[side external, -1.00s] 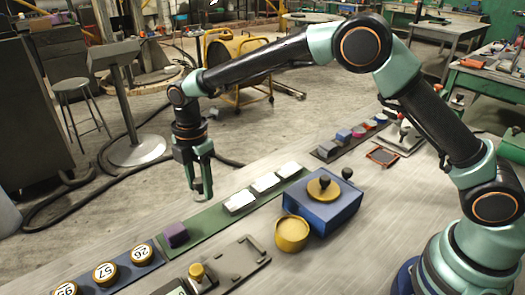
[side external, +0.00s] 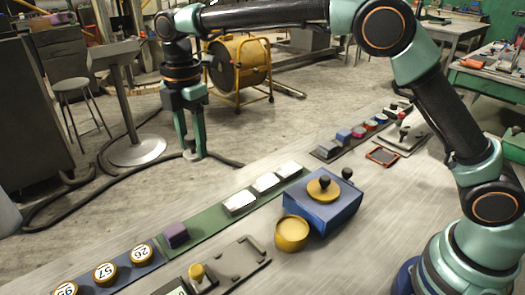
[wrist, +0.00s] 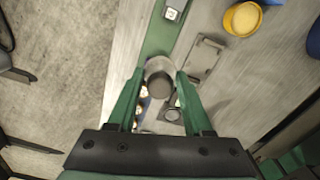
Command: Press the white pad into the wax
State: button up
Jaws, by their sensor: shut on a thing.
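My gripper (side external: 193,153) is shut on a pale, rounded thing, which I take to be the white pad (wrist: 160,75). In the wrist view it sits between the green fingertips, its end grey in shade. In the side view the gripper points down and is raised above the bench, clear of it. A round yellow tub (side external: 292,232) with a lighter yellow inside, perhaps the wax, stands on the bench to the right of the gripper. It also shows in the wrist view (wrist: 242,18), at upper right.
A green tray (side external: 206,220) holds a purple block (side external: 175,235) and white blocks (side external: 265,183). A blue box (side external: 335,208) with a knobbed yellow disc stands beside the tub. A grey plate (side external: 240,262) lies in front; numbered discs (side external: 105,273) sit at left.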

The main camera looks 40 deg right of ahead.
jog(key=shift+c, duration=1)
jog(key=shift+s+d+f, duration=0.25)
jog(key=shift+s+d, duration=0.05)
jog(key=shift+d, duration=0.1)
jog(key=s+d+f, duration=0.5)
jog(key=s+d, duration=0.1)
jog(key=s, duration=0.2)
jog(key=s+d+f, duration=0.4)
jog(key=s+d, duration=0.2)
jog(key=s, duration=0.2)
send_over(292, 230)
jog(key=shift+f, duration=3.2)
jog(key=shift+f, duration=0.6)
notch_tip(292, 230, up, 7)
jog(key=shift+r, duration=0.1)
